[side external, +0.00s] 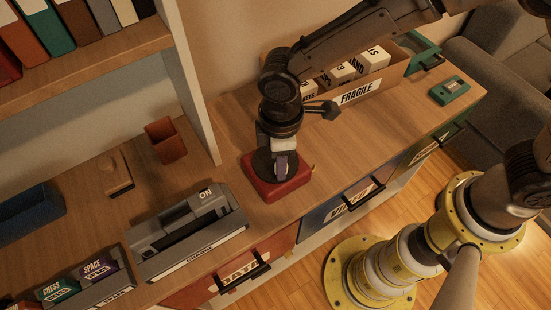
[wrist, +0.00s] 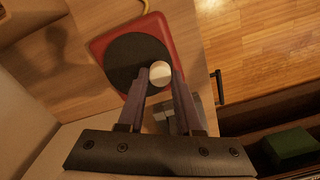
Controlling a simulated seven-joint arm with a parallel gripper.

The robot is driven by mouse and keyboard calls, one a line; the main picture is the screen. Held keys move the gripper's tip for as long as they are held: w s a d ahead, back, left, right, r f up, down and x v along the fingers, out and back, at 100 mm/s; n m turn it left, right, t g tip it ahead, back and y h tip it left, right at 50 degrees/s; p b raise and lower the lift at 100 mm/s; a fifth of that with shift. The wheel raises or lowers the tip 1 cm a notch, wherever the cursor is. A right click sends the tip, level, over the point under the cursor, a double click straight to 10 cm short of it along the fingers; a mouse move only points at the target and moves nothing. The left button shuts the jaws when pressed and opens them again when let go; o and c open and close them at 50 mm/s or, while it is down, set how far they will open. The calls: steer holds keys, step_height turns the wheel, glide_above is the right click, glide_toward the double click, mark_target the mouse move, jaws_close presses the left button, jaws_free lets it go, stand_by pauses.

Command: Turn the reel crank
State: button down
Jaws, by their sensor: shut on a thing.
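The reel is a red base (side external: 290,190) with a dark round disc on top, standing on the wooden counter near its front edge. In the wrist view the red base (wrist: 152,25) and the black disc (wrist: 128,53) show from above. A pale round crank knob (wrist: 160,70) sits at the disc's edge. My gripper (side external: 281,168) points down over the reel. In the wrist view my gripper (wrist: 161,83) has its two fingers on either side of the knob, shut on it. In the side view the fingers and wrist hide the knob and much of the disc.
A grey console (side external: 190,232) marked ON lies left of the reel. A FRAGILE crate (side external: 362,92) with white boxes stands behind right. A shelf post (side external: 192,85) rises behind left. Drawer handles (side external: 365,193) jut from the counter front. Counter right of the reel is clear.

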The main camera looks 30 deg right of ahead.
mark_target(290, 159)
steer(key=n, duration=0.2)
steer(key=d+n, duration=0.1)
steer(key=n, duration=0.1)
steer(key=shift+d+r+n, duration=0.1)
steer(key=shift+n, duration=0.2)
steer(key=n, duration=0.2)
steer(key=d+n, duration=0.1)
steer(key=shift+w+n, duration=0.1)
steer(key=shift+n, duration=0.3)
steer(key=n, duration=0.3)
steer(key=d+n, duration=0.1)
steer(key=shift+w, duration=0.4)
steer(key=shift+w+d+n, duration=0.15)
steer(key=shift+w+n, duration=0.1)
steer(key=shift+n, duration=0.9)
steer(key=shift+w+d+n, duration=0.1)
steer(key=shift+w+n, duration=0.15)
steer(key=shift+n, duration=0.9)
steer(key=c, duration=0.6)
jaws_free()
step_height(290, 159, up, 14)
steer(key=shift+f, duration=0.1)
